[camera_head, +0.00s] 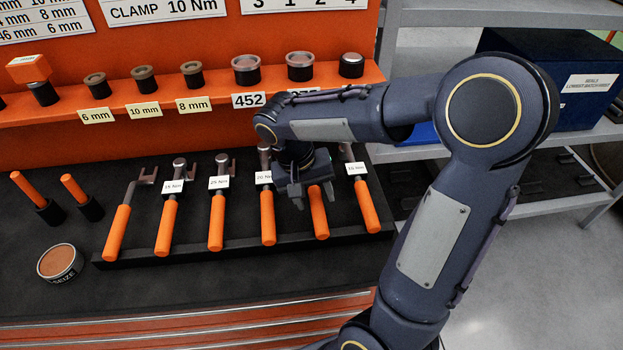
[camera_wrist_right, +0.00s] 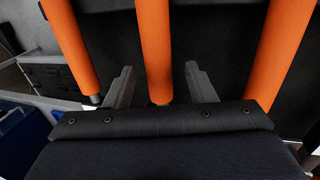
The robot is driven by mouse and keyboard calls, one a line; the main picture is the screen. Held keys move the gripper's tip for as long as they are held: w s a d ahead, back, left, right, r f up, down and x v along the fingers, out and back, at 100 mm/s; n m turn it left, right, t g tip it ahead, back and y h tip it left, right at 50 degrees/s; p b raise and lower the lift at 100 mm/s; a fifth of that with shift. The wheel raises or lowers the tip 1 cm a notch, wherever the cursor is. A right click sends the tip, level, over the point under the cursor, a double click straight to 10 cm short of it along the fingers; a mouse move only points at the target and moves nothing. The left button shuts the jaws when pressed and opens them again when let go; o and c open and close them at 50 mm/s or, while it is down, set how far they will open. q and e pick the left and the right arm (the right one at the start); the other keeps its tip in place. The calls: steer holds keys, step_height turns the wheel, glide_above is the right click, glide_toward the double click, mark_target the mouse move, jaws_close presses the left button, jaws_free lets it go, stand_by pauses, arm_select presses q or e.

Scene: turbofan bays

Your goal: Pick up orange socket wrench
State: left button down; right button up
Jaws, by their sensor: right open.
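Several orange-handled wrenches lie in a row in a dark tray (camera_head: 240,252) on the bench; the frames do not single out one as the socket wrench. My right gripper (camera_head: 311,190) is open above the fifth wrench from the left (camera_head: 319,218), and the arm hides that wrench's upper part. In the right wrist view, the open fingers of my right gripper (camera_wrist_right: 160,88) stand on either side of this orange handle (camera_wrist_right: 154,45), with nothing seen gripped. The fourth wrench (camera_head: 268,218) and the sixth wrench (camera_head: 366,207) lie on either side. My left gripper is not in view.
An orange shelf (camera_head: 215,108) with sockets and size labels runs behind the tray. Two short orange-handled tools (camera_head: 80,192) stand in dark holders at left, near a round tin (camera_head: 60,262). A grey rack with a blue box (camera_head: 540,75) stands at right. The front bench strip is clear.

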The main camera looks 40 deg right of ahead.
steer(key=shift+x, duration=1.2)
steer(key=shift+d+r, duration=0.1)
jaws_close()
